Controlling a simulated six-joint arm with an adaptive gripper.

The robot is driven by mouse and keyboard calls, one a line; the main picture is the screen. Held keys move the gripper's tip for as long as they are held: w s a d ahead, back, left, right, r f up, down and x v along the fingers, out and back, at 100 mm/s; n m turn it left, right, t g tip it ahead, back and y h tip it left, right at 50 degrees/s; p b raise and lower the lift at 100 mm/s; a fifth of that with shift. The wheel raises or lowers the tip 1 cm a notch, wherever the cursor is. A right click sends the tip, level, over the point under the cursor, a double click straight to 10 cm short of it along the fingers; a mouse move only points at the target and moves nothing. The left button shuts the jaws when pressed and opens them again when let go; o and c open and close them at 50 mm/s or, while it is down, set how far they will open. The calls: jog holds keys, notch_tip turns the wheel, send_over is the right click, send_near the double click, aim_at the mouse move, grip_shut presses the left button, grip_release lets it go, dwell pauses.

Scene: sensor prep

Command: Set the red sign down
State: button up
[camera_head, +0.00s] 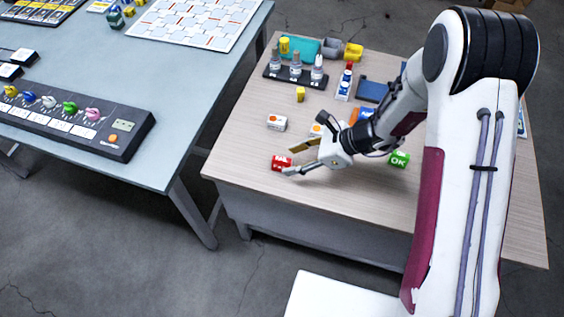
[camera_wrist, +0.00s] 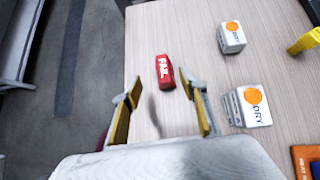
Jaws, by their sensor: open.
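The red sign (camera_head: 281,163) is a small block with white lettering on the near left part of the wooden table. In the wrist view the red sign (camera_wrist: 164,71) appears to rest on the tabletop, lettered face visible, just beyond and between the fingertips. My gripper (camera_head: 288,160) is open, with one finger on each side of the sign's near end. In the wrist view my gripper (camera_wrist: 160,86) shows a clear gap between its fingers, with nothing held. I cannot tell whether the right fingertip touches the sign.
White DRY boxes (camera_wrist: 231,38) (camera_wrist: 247,107) stand to the right of the sign. A green OK block (camera_head: 399,159) lies right of my gripper. A bottle rack (camera_head: 270,75) and bins (camera_head: 353,53) stand at the back. The table's left edge is close to the sign.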

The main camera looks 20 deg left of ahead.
aim_at(286, 160)
jog(key=shift+a+f, duration=0.25)
jog(key=shift+w+x, duration=0.2)
jog(key=shift+x, duration=1.05)
jog(key=shift+w+x, duration=0.15)
jog(key=shift+x, duration=1.05)
grip_shut()
